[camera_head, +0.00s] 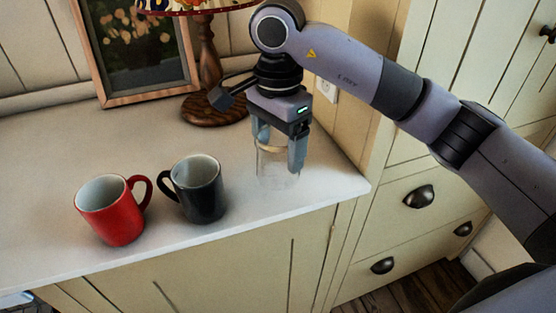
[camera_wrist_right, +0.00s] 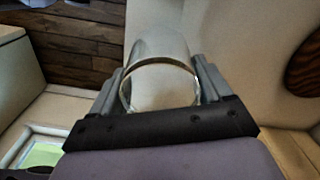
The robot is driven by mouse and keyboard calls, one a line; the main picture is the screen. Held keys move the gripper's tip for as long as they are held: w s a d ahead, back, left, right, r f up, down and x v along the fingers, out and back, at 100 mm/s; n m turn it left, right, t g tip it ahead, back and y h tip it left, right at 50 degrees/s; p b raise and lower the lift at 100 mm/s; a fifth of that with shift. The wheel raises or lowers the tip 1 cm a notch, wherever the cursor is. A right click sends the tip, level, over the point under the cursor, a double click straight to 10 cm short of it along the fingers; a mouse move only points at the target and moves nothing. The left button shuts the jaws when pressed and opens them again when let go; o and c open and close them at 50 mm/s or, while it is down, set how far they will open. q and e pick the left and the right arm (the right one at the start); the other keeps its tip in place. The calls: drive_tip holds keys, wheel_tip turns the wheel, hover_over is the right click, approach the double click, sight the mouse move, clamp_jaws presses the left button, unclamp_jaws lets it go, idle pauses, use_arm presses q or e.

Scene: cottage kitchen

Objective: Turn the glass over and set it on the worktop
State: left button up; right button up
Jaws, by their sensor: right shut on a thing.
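The clear glass (camera_head: 277,176) is at the right end of the worktop (camera_head: 240,220), below my right gripper (camera_head: 279,157). The right gripper points down and is shut on the glass, with one finger on each side of it. In the wrist view the glass (camera_wrist_right: 157,42) stands out between the fingers (camera_wrist_right: 160,72), and a bright ring-shaped edge shows close to the gripper. The glass looks about upright, but its clear wall makes it hard to tell which end is open or whether it touches the worktop. My left gripper is out of view.
A black mug (camera_head: 197,192) and a red mug (camera_head: 112,213) stand left of the glass. A lamp with a wooden base (camera_head: 214,110) and a framed picture (camera_head: 140,45) are behind. The worktop's right corner (camera_head: 362,186) is close to the glass.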

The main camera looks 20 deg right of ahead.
sight(278, 162)
wheel_tip(278, 162, down, 4)
drive_tip(key=shift+r, duration=0.2)
drive_tip(key=o, duration=1.2)
drive_tip(key=shift+f, duration=0.1)
wheel_tip(278, 162, up, 12)
drive_tip(key=shift+r, duration=0.15)
drive_tip(key=shift+s, duration=0.1)
